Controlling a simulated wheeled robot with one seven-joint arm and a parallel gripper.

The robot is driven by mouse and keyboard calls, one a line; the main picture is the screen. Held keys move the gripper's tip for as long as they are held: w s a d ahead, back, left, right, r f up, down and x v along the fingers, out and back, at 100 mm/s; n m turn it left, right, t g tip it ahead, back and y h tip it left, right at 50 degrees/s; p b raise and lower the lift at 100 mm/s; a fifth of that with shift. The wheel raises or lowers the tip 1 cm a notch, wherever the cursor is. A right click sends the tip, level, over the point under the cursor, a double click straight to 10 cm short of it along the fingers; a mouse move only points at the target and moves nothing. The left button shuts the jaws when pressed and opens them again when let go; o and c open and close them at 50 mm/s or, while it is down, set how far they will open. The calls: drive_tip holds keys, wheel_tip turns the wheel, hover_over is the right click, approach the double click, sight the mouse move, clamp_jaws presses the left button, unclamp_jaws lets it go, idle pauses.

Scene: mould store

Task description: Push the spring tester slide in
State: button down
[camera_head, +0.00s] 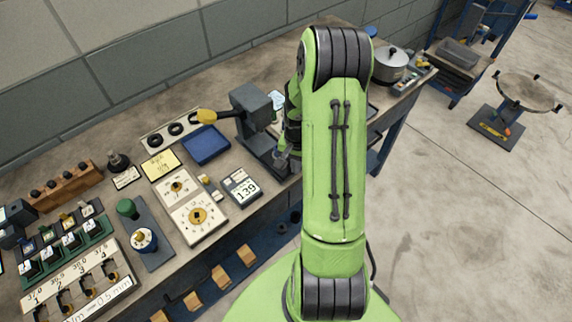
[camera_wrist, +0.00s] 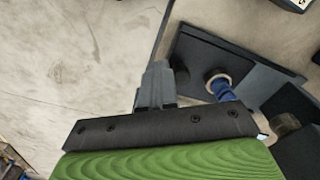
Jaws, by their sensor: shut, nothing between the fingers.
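A dark grey upright device with a yellow-ended lever, which I take to be the spring tester (camera_head: 252,112), stands on the bench just left of my arm. Its right side and any slide are largely hidden behind the arm in the head view. My gripper (camera_head: 281,160) is low beside its base, mostly covered by the green arm. In the wrist view my gripper (camera_wrist: 156,88) is shut and empty, over or beside the edge of a dark plate (camera_wrist: 195,55). A blue rod with a pale ring (camera_wrist: 219,87) rises to the right of the fingers. I cannot tell whether the fingers touch anything.
A pot (camera_head: 390,63) stands at the bench's far end. Open floor (camera_head: 450,200) lies right of the bench.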

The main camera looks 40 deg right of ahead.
drive_tip(key=shift+w, duration=0.85)
drive_tip(key=shift+w+a, duration=0.1)
drive_tip(key=shift+w, duration=1.75)
drive_tip(key=shift+w, duration=1.5)
drive_tip(key=shift+s+r+p, duration=0.25)
drive_tip(key=shift+s+r, duration=0.25)
drive_tip(key=shift+s, duration=0.2)
drive_tip(key=shift+s+r+p, duration=0.25)
drive_tip(key=shift+s+r, duration=0.25)
drive_tip(key=shift+s, duration=0.15)
